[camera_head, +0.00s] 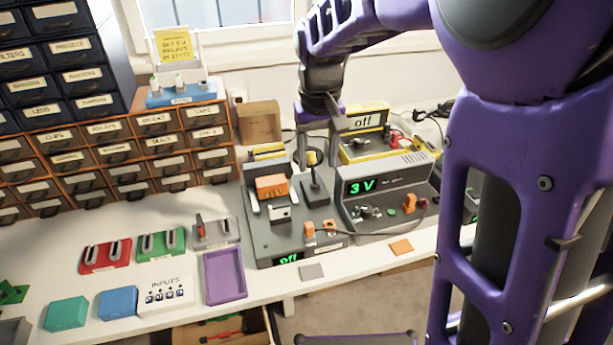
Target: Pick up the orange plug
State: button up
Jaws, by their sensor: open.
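Several orange pieces could be the orange plug. Two small orange plugs, one on the left (309,230) and one on the right (330,226), sit at the front of a grey device (262,240) reading "off". Another orange plug (410,202) sits on the front of the grey power supply (385,178) reading "3 V", by a dark cable. A larger orange block (271,186) is on top of the grey device. My gripper (318,152) is open and points down above the back of the grey device, apart from the small plugs. What lies behind its fingers is partly hidden.
A yellow unit (364,145) reading "off" stands behind the power supply. A purple tray (224,277) lies in front. My purple arm covers the right side.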

notch_tip(320, 180, down, 2)
jog(key=s+a+g, duration=0.1)
jog(key=s+a, duration=0.1)
jog(key=b, duration=0.2)
send_over(309, 225)
jog(key=shift+n, duration=0.4)
notch_tip(309, 225, down, 10)
jog(key=shift+s+r, duration=0.1)
jog(key=shift+f+b, duration=0.75)
jog(key=shift+f, duration=2.4)
grip_shut()
